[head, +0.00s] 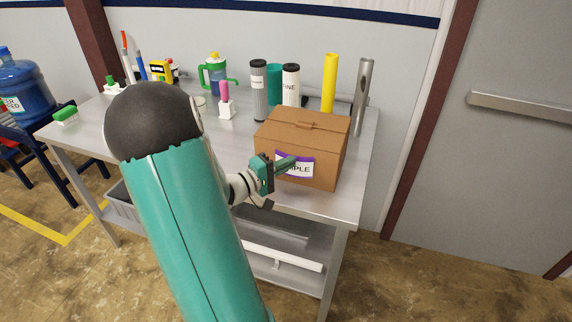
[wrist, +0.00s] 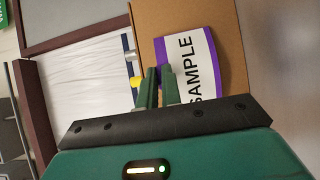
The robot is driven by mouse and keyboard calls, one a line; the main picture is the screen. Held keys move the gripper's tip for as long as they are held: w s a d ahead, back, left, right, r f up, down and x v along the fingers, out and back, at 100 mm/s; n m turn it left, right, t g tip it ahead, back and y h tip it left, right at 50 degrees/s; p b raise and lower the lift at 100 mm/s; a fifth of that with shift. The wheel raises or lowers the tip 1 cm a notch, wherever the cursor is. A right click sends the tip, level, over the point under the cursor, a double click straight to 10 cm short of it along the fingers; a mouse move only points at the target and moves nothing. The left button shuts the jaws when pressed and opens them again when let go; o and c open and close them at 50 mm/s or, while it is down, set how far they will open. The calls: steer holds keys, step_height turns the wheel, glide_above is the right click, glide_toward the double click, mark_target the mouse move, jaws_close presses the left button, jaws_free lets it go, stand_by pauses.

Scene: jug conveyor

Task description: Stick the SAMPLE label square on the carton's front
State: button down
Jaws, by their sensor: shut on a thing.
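The brown carton (head: 318,148) stands closed near the table's front right corner. The white SAMPLE label (head: 302,171) with a purple border lies over the lower part of the carton's front. I cannot tell whether the label touches the carton all over.
The metal table (head: 225,140) has bare room left of the carton. Dark, teal and white cylinders (head: 291,84), a yellow tube (head: 329,84) and a grey tube (head: 363,95) stand behind the carton. A pink-topped item (head: 225,98) stands left of them.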

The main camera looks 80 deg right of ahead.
stand_by(0.3)
steer(key=c, duration=1)
jaws_free()
steer(key=shift+c, duration=0.2)
steer(key=a+r, duration=0.2)
steer(key=r, duration=0.1)
steer(key=a+r, duration=0.1)
steer(key=r, duration=0.1)
steer(key=shift+w, duration=0.15)
stand_by(0.4)
